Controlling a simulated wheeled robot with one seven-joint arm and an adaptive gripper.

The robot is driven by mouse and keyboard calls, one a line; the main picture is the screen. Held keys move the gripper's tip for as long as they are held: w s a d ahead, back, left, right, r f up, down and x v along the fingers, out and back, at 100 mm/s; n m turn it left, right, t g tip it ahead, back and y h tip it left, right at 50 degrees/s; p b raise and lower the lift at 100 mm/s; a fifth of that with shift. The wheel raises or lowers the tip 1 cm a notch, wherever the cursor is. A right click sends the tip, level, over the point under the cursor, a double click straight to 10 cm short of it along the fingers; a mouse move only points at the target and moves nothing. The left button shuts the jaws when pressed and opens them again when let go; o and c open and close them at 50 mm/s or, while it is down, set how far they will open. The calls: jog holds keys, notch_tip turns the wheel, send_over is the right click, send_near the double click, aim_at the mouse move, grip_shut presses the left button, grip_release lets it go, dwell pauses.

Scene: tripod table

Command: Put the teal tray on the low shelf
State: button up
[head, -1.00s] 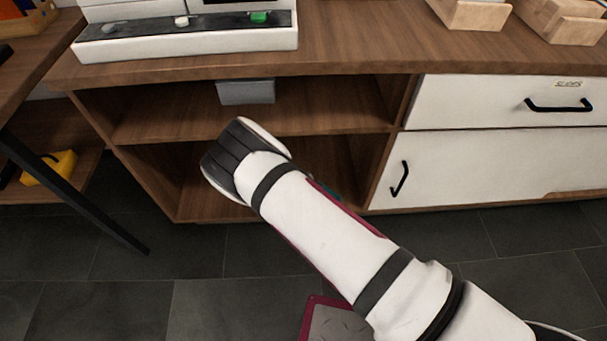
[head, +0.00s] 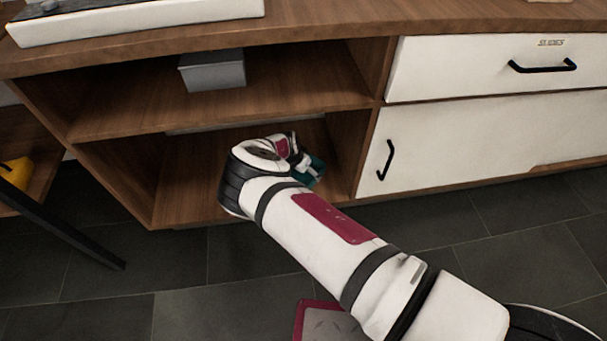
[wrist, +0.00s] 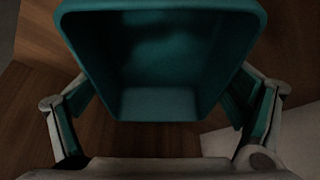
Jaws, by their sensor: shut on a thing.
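The teal tray (wrist: 160,104) fills the upper middle of the wrist view, its hollow inside facing the camera. My gripper (wrist: 160,92) is shut on it, with one finger against each side wall. In the head view only a small teal part of the tray (head: 316,170) shows past my gripper (head: 304,166); my wrist hides the rest. The low shelf (head: 185,185) is the wooden bottom compartment of the cabinet. My gripper and the tray are at its opening, toward the right side. I cannot tell whether the tray touches the shelf.
A grey box (head: 212,72) stands on the upper shelf (head: 120,112), above the low compartment. The white drawer (head: 450,65) and white door (head: 450,150) with black handles are to the right. The left part of the low shelf looks clear. A pale strip shows at its back.

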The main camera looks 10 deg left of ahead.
jog(key=shift+f, duration=0.25)
jog(key=shift+f, duration=0.15)
jog(key=o, duration=1)
jog(key=p+v, duration=0.3)
jog(key=v, duration=0.3)
jog(key=shift+s+a, duration=0.15)
jog(key=s+a+p, duration=0.1)
jog(key=s, duration=0.2)
jog(key=s+a+p, duration=0.1)
jog(key=s+a, duration=0.1)
jog(key=s, duration=0.1)
jog(key=s+a+p, duration=0.1)
jog(key=s+a, duration=0.1)
jog(key=s, duration=0.2)
jog(key=shift+a+f, duration=0.15)
jog(key=shift+f, duration=0.25)
